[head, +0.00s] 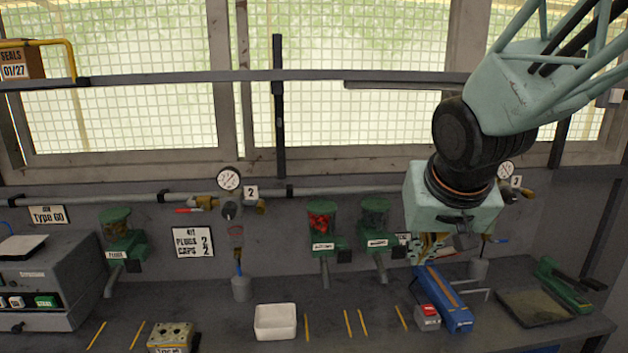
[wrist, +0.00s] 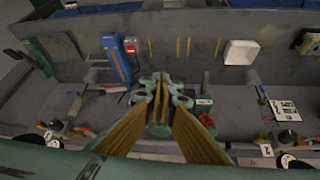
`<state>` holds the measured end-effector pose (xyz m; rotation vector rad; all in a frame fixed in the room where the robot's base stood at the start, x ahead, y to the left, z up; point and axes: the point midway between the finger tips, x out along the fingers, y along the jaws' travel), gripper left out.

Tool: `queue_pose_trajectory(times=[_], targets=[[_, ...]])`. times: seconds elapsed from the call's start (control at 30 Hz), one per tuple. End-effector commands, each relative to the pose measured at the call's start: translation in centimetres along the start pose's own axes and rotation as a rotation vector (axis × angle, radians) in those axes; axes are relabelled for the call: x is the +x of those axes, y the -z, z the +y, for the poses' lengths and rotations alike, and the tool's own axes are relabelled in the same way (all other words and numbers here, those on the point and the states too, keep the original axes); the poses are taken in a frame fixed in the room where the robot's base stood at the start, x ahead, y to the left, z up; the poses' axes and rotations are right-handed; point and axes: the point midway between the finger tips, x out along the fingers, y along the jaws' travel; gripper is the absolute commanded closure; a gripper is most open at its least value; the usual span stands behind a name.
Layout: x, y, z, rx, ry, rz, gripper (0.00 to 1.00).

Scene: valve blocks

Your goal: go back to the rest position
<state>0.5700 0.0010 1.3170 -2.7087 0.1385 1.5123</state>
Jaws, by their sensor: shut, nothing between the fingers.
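My gripper (head: 428,250) hangs from my pale green arm at the right of the head view, above the back of the bench. In the wrist view my gripper (wrist: 160,82) shows its two yellow-brown fingers meeting at the tips, shut with nothing between them. A blue long box (head: 443,297) lies on the bench just below and right of my gripper in the head view. A valve block (head: 172,336) stands at the front left of the bench, apart from my gripper.
A white tray (head: 275,322) stands mid-bench. Green dispensers (head: 322,228) and gauges (head: 229,180) line the back wall near a pipe. A small red and white box (head: 427,317) sits beside the blue box. A dark tray (head: 535,306) lies at right. Yellow strips mark the bench front.

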Motion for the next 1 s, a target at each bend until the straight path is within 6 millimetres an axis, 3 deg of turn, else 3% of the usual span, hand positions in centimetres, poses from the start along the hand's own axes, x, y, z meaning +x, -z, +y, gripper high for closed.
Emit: queue_pose_trajectory(times=[0.5,1.0], targets=[[-5.7,-8.1,2.4,-0.017,-0.018,-0.066,1.0],[-10.3,-16.9,3.3,-0.043,0.0,-0.139,1.0]])
